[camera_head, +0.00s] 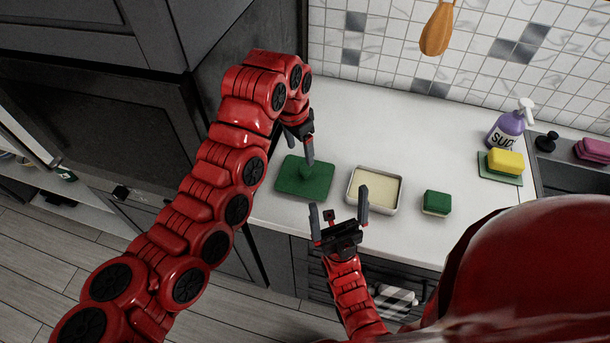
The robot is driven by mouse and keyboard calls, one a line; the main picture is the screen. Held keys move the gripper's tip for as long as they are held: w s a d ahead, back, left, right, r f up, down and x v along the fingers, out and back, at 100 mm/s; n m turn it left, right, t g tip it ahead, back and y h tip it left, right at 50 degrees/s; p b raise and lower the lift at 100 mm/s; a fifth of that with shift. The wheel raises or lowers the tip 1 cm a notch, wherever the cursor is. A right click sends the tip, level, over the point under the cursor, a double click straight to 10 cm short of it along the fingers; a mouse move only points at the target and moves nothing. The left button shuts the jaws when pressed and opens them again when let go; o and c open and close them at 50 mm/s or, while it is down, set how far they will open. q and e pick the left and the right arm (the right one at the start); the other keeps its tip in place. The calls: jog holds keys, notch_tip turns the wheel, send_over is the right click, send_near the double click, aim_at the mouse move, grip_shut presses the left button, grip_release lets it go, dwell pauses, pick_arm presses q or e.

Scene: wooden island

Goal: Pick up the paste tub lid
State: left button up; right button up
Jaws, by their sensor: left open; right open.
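The paste tub lid (292,187), a flat green rectangle with a raised knob, lies on the white counter. My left gripper (306,158) is open and points down at the knob from above. Its finger partly hides the knob, and I cannot tell whether it touches it. The paste tub (375,207), a shallow metal-rimmed rectangle filled with cream paste, stands open just right of the lid. My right gripper (338,218) is open and empty, near the counter's front edge, in front of the tub's left side.
A green and white sponge (436,203) stands right of the tub. Further right are a yellow sponge (506,161) on a green pad, a purple spray bottle (506,132) and a dark sink (575,178). The tiled wall bounds the back. The counter behind the tub is clear.

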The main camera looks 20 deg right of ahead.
aim_at(305, 169)
pick_arm(q)
jog(key=f, duration=0.4)
jog(key=shift+w+d, duration=0.1)
jog(key=shift+d, duration=0.15)
jog(key=f+p, duration=0.2)
jog(key=f, duration=0.1)
jog(key=f+p, duration=0.1)
jog(key=p, duration=0.1)
jog(key=shift+d+f, duration=0.25)
jog(key=shift+d, duration=0.15)
jog(key=shift+f, duration=0.45)
grip_shut()
